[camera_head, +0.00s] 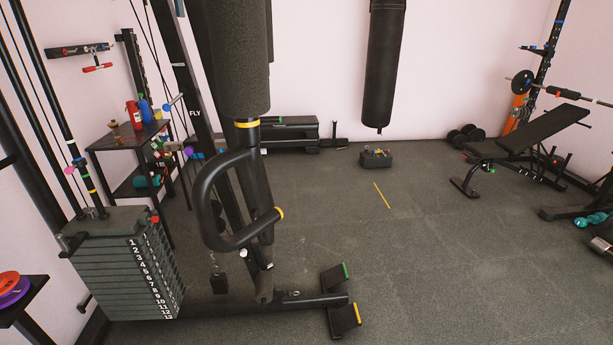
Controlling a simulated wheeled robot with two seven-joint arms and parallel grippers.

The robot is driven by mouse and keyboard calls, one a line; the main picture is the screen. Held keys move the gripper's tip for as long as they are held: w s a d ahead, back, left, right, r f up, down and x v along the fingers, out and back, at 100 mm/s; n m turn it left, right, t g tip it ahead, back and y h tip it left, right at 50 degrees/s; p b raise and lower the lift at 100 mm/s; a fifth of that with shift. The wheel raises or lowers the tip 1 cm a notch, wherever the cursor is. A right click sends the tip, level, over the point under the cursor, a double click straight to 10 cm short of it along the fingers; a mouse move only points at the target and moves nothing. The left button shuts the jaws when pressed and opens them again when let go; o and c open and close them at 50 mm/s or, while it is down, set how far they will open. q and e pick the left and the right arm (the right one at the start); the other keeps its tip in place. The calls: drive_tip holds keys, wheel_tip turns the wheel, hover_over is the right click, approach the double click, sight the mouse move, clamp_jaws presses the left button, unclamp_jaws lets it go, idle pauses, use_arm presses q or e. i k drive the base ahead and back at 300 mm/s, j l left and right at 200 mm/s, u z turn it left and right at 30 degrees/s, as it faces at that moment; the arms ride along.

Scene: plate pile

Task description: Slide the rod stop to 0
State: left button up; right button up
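A weight-stack machine stands at the left, with a dark stack of plates (120,262) numbered from 1 downward on its right edge. Guide rods and cables rise from the top of the stack. I cannot tell which piece, if any, is the rod stop, and I cannot make out a 0 mark. A small red piece (155,218) shows at the stack's upper right edge. Neither of my grippers is in view.
The machine's curved black handle (207,205) and padded column (240,60) stand right of the stack. A dark shelf (112,140) with bottles is behind it. A punching bag (384,65) hangs at the back, and a bench (540,132) stands at right. The middle floor is mostly clear.

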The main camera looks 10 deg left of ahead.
sight(69, 170)
drive_tip(key=u, duration=1.45)
